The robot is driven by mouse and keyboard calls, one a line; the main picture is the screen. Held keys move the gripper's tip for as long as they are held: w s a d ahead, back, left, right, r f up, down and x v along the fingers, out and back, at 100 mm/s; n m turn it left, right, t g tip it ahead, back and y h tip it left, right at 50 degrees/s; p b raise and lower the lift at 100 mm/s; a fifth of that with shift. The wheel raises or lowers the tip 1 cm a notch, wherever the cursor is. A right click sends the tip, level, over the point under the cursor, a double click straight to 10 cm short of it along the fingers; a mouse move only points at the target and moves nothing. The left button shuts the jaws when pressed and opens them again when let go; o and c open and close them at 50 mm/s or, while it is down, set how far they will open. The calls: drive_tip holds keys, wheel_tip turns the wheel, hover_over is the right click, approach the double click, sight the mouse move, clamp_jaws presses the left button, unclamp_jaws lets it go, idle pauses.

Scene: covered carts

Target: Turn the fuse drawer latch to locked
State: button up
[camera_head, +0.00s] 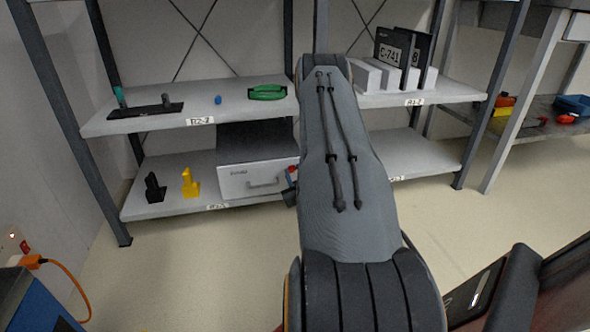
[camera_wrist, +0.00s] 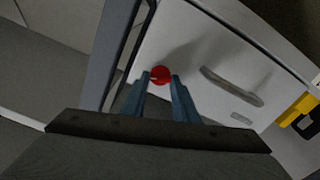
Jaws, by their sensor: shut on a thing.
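The fuse drawer is a white-fronted box with a dark top (camera_head: 258,177) on the lower shelf in the head view. It has a grey bar handle, and its front also fills the wrist view (camera_wrist: 200,45). A red round latch knob (camera_wrist: 160,75) sits on the drawer front near the handle. My gripper (camera_wrist: 160,82) is shut on the red latch, one blue-grey finger on each side. In the head view my arm hides most of the gripper and latch. I cannot read whether the latch stands at locked.
A yellow holder (camera_head: 190,183) and a black holder (camera_head: 154,187) stand left of the drawer. The upper shelf (camera_head: 190,112) above holds a green item (camera_head: 267,92) and a small blue piece (camera_head: 218,99). A dark rack post (camera_wrist: 108,60) is close left of my fingers. The floor in front is clear.

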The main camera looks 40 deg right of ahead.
drive_tip(key=n+p, duration=0.3)
drive_tip(key=shift+a+r+n+p, duration=0.1)
drive_tip(key=shift+n+p, duration=0.2)
drive_tip(key=shift+n, duration=0.1)
drive_tip(key=n+p, duration=0.3)
drive_tip(key=shift+n, duration=0.3)
drive_tip(key=n+p, duration=0.3)
drive_tip(key=n, duration=0.1)
drive_tip(key=shift+w+f+n+p, duration=0.1)
drive_tip(key=shift+f+n+p, duration=0.2)
drive_tip(key=shift+n+p, duration=0.85)
drive_tip(key=shift+n, duration=0.45)
drive_tip(key=o, duration=1.1)
drive_tip(key=shift+c, duration=0.2)
drive_tip(key=p+v, duration=0.2)
drive_tip(key=v, duration=0.5)
drive_tip(key=shift+s+a, duration=0.25)
drive_tip(key=shift+s, duration=0.1)
